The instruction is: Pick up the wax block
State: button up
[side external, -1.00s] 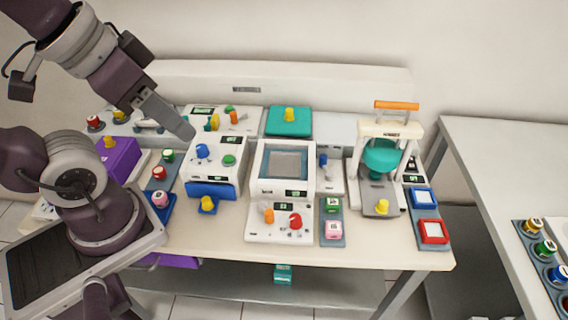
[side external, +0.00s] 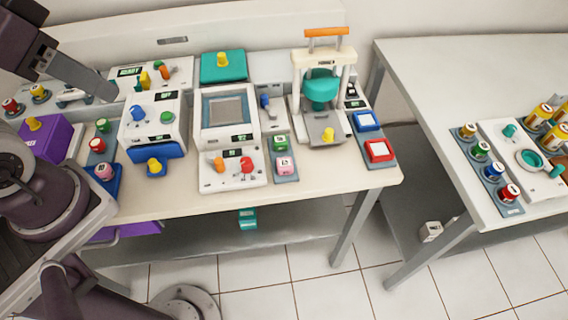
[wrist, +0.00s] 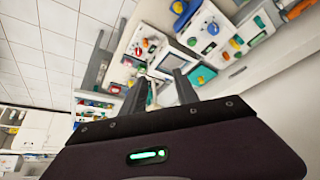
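No block is clearly marked as wax, so I cannot tell which one it is. In the side view my gripper (side external: 104,88) hangs above the left part of the bench, left of the blue knob and well away from the pink and green blocks.
A white machine with a grey screen (side external: 224,109) stands mid-bench. A press with an orange handle (side external: 327,32) rises at the right, beside blue (side external: 367,121) and red (side external: 379,151) trays. A purple box (side external: 45,138) is at the left. A second table (side external: 420,80) stands further right.

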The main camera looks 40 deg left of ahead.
jog(key=o, duration=0.4)
jog(key=shift+o, duration=0.2)
jog(key=m+g, duration=0.6)
jog(key=m, duration=0.3)
send_over(285, 162)
jog(key=f, duration=2.2)
jog(key=shift+s+a, duration=0.1)
jog(key=shift+s, duration=0.1)
jog(key=f, duration=0.6)
jog(key=shift+w+f, duration=0.2)
jog(key=shift+f, duration=0.2)
